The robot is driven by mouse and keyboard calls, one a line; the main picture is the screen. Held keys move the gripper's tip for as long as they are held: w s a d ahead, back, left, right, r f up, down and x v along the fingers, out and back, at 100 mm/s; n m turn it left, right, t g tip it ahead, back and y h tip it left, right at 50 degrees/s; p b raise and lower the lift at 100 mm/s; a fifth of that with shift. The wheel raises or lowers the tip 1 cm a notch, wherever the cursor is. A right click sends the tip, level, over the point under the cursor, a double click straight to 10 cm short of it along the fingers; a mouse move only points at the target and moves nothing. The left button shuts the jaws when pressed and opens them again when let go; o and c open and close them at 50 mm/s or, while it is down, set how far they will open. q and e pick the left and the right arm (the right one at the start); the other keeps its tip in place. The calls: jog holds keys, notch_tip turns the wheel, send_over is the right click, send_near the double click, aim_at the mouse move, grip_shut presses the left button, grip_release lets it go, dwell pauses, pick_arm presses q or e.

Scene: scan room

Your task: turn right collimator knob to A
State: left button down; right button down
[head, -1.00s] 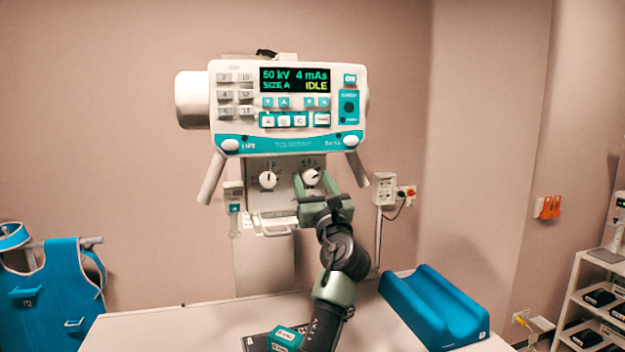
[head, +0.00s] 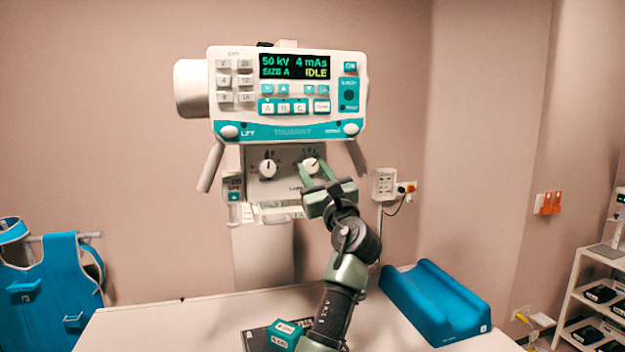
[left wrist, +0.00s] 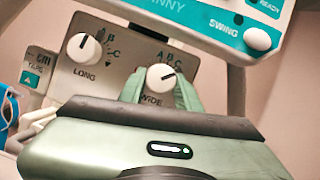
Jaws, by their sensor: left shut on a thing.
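The right collimator knob (head: 309,166) is a white dial on the grey collimator face under the console. In the left wrist view this knob (left wrist: 161,77) has A, B, C printed above it and WIDE below. Its dark pointer line slants to the upper right, toward the C side. My left gripper (head: 316,174) is shut on the knob, with a green finger on each side; it also shows in the left wrist view (left wrist: 160,90). The gripper body hides part of the face below. My right gripper is not in view.
The left knob (head: 268,168), marked LONG, sits close beside. The console (head: 290,95) hangs above, reading SIZE A and IDLE, with handles (head: 211,165) at its sides. Below, the table (head: 190,325) bears a teal box (head: 285,333) and a blue cushion (head: 432,300).

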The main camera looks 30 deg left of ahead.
pick_arm(q)
jog(key=n+g+b, duration=0.1)
jog(key=n, duration=0.1)
jog(key=n+g+b, duration=0.1)
jog(key=n, duration=0.1)
jog(key=shift+w+d+f+y, duration=0.1)
jog(key=shift+f+y, duration=0.05)
jog(key=shift+y, duration=0.25)
jog(key=n+g, duration=0.1)
jog(key=n, duration=0.1)
jog(key=n+b, duration=0.1)
jog(key=shift+r+n+g, duration=0.2)
jog(key=shift+n+g, duration=0.2)
jog(key=n+g, duration=0.1)
jog(key=n, duration=0.1)
jog(key=n+g, duration=0.1)
jog(key=n, duration=0.1)
jog(key=shift+w+d+r, duration=0.1)
jog(key=shift+r, duration=0.1)
jog(key=shift+n+g+h+p, duration=0.5)
jog(key=shift+n+g+p, duration=0.15)
jog(key=shift+n, duration=1.55)
jog(key=c, duration=1)
grip_release()
jog(key=shift+d, duration=0.1)
